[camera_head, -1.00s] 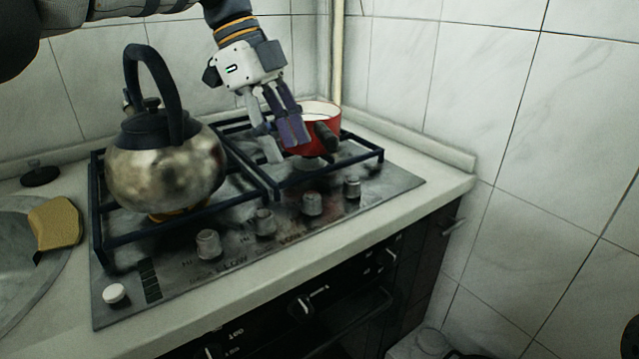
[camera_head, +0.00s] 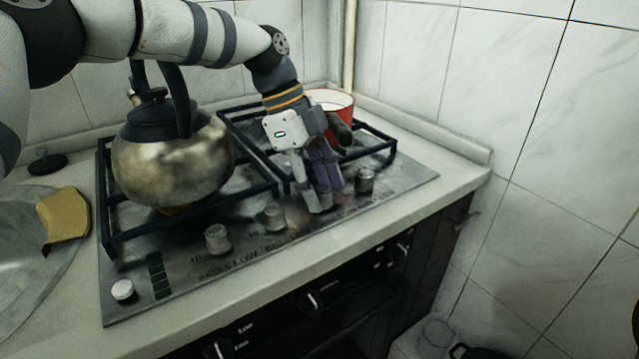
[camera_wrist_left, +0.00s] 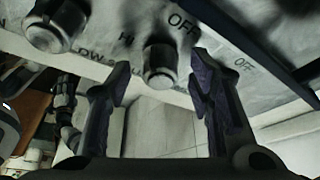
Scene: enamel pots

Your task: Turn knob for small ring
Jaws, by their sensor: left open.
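The stove's front panel has a row of grey metal knobs. In the head view the leftmost knob (camera_head: 217,238), its neighbour (camera_head: 274,217) and the rightmost knob (camera_head: 365,180) show clearly. My left gripper (camera_head: 319,203) points down over the third knob from the left and mostly hides it. In the left wrist view my left gripper (camera_wrist_left: 160,82) is open, with one dark finger on either side of a knob (camera_wrist_left: 160,63). I cannot tell whether the fingers touch it. Another knob (camera_wrist_left: 50,27) is at upper left. My right gripper is not in view.
A metal kettle (camera_head: 170,160) stands on the left burner. A red pot (camera_head: 333,103) with a dark handle stands at the back right, close behind my left gripper. A white button (camera_head: 122,290) is at the panel's front left. A sponge (camera_head: 62,215) lies at far left.

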